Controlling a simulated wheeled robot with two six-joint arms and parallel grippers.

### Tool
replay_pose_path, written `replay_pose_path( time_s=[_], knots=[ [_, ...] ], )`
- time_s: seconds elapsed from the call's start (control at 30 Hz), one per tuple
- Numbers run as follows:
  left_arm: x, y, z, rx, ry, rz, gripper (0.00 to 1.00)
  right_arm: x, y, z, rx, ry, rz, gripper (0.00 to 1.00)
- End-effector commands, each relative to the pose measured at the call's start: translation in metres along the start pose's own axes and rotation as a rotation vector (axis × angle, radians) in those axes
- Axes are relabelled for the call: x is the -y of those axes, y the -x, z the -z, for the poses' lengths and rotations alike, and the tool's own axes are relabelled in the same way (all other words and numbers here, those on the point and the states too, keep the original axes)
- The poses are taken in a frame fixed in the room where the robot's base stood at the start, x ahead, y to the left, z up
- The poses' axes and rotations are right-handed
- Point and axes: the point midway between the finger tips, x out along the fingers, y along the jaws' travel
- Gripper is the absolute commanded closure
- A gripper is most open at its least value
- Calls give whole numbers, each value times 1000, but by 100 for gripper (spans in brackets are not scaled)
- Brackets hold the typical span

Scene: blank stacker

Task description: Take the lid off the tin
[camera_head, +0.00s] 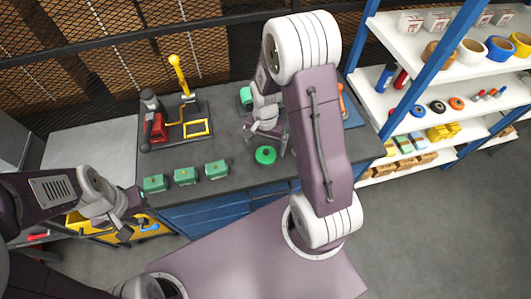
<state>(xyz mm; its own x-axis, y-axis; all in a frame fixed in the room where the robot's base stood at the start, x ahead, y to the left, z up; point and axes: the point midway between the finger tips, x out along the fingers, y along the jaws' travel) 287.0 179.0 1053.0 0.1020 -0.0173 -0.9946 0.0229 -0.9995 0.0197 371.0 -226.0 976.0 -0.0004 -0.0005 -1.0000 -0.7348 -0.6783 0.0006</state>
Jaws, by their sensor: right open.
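A round green thing (265,155) that looks like the lidded tin stands on the dark workbench (235,142), near its front edge. I cannot make out a seam between lid and body. My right gripper (266,136) is open, just behind and above the round green thing. Contact between them cannot be told, and my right arm hides the bench to the right. My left gripper (138,199) is at the bench's front left corner, well away from the round green thing.
Three green boxes (186,176) stand in a row along the front edge. A tray with a red-and-black device (157,127) and a yellow post (179,76) is at the back left. Another green thing (246,95) lies behind my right gripper. Loaded shelves (415,50) stand right.

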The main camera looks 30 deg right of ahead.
Motion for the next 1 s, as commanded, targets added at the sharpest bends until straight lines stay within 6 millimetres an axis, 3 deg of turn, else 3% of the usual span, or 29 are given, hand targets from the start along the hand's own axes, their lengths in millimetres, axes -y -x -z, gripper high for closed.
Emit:
replay_pose_path(
  time_s=[0.2, 0.43, 0.47, 0.6, 0.7, 1.0],
  knots=[
    [0, 5, 0, 0, 0, 0, 64, -1, -35, 0, 4, 0, -3, 5],
    [0, 5, 0, 0, 0, 0, 64, 0, -39, 1, 0, 0, 0, 5],
    [0, 5, 0, 0, 0, 0, 64, 0, -39, 1, 0, 0, 0, 7],
    [0, 5, 0, 0, 0, 0, 64, 0, -39, 1, 1, 0, 0, 46],
    [0, 5, 0, 0, 0, 0, 64, 0, -39, 1, 1, 0, 0, 69],
    [0, 4, 0, 0, 0, 0, 64, 0, -34, 1, -1, 0, 1, 69]
  ],
)
